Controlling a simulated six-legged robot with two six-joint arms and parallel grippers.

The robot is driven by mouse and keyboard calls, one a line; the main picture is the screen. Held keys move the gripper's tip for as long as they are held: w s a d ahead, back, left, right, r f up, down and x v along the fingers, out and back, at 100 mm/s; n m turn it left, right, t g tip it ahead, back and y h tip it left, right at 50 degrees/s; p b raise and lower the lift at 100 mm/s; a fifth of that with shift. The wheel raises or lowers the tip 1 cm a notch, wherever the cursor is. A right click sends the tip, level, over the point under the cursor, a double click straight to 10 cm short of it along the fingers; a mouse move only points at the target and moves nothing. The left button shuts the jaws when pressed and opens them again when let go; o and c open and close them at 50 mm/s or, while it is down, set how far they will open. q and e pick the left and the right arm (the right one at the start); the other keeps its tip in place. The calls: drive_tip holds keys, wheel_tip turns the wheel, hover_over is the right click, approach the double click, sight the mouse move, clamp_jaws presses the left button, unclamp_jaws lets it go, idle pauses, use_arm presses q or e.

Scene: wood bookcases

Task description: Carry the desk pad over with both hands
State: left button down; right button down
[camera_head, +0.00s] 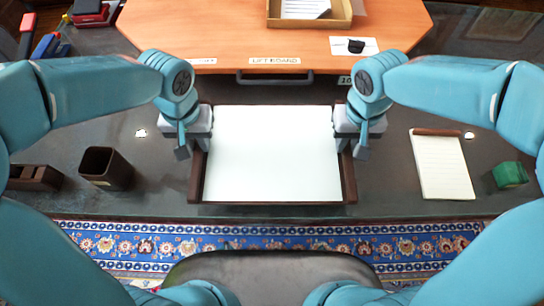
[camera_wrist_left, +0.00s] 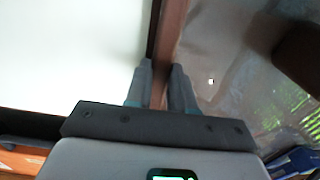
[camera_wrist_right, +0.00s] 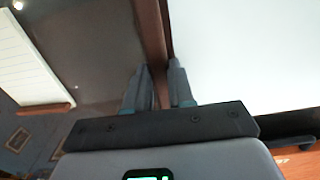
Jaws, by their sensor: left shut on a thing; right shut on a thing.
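The desk pad (camera_head: 272,155) is a white sheet in a dark brown frame, in the middle of the head view on the dark desk. I cannot tell if it touches the desk. My left gripper (camera_head: 190,148) is shut on its left side rail; the left wrist view shows the brown rail (camera_wrist_left: 172,40) between the fingers (camera_wrist_left: 160,85). My right gripper (camera_head: 353,148) is shut on the right side rail, and the right wrist view shows that rail (camera_wrist_right: 152,40) between the fingers (camera_wrist_right: 160,85). An orange board (camera_head: 215,35) labelled "LIFTBOARD" lies beyond the pad.
A dark cup (camera_head: 106,168) and a dark box (camera_head: 34,178) stand at left. A notepad (camera_head: 442,165) and a green block (camera_head: 510,174) are at right. A tray of papers (camera_head: 308,22) and a small black item (camera_head: 356,46) are on the orange board. A chair (camera_head: 270,275) is in front.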

use_arm(q)
drive_tip(key=shift+f, duration=0.1)
